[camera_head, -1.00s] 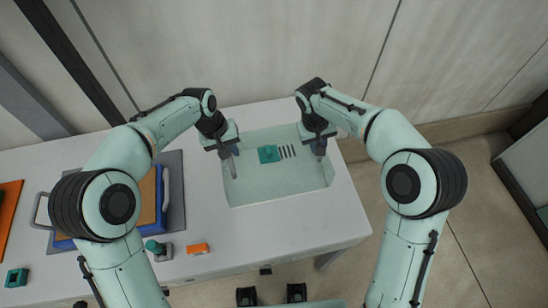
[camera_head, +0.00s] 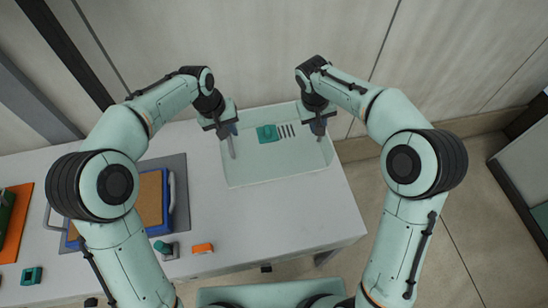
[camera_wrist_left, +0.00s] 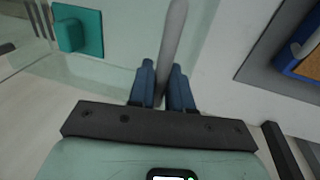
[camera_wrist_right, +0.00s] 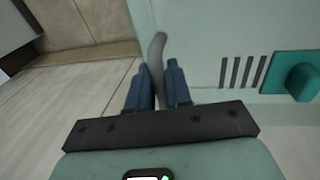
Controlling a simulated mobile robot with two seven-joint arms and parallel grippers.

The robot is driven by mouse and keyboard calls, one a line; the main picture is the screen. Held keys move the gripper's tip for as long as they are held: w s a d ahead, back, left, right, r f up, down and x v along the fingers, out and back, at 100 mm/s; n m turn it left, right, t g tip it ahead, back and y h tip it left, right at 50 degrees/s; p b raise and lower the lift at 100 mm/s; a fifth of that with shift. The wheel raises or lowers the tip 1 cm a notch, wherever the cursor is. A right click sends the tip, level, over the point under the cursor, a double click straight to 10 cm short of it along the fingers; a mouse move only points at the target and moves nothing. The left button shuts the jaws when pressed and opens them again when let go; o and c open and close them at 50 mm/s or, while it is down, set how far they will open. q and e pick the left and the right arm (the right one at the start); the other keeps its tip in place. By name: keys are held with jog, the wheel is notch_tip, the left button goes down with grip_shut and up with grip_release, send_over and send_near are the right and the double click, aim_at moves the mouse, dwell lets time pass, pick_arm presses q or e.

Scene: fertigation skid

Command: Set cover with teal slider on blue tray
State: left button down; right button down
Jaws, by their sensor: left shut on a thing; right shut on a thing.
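The cover (camera_head: 262,174) is a pale, translucent panel with a teal slider (camera_head: 267,133) and several dark slots beside it. It is at the right end of the white table, and its height above the table is hard to tell. My left gripper (camera_head: 231,138) is shut on the grey handle at its left side, also seen in the left wrist view (camera_wrist_left: 171,50). My right gripper (camera_head: 319,127) is shut on the handle at its right side (camera_wrist_right: 157,55). The blue tray (camera_head: 171,194) has a brown inside and lies on a grey mat, partly hidden by my left arm.
An orange block (camera_head: 203,248) and a teal-knobbed grey piece (camera_head: 165,248) lie near the table's front edge. A teal block (camera_head: 31,275) and an orange mat (camera_head: 14,235) are at far left. The wall stands behind the table. White table is bare between tray and cover.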

pick_arm(q)
jog(key=shift+w+r, duration=0.3)
jog(key=shift+r, duration=0.1)
pick_arm(e)
jog(key=shift+w+r, duration=0.3)
jog(key=shift+r, duration=0.1)
pick_arm(q)
jog(key=shift+s+f, duration=0.1)
jog(key=shift+f, duration=0.05)
pick_arm(e)
jog(key=shift+s+f, duration=0.1)
jog(key=shift+f, duration=0.05)
pick_arm(q)
jog(key=shift+s, duration=0.2)
pick_arm(e)
jog(key=shift+s, duration=0.25)
pick_arm(q)
jog(key=shift+w, duration=0.1)
pick_arm(e)
jog(key=shift+w, duration=0.15)
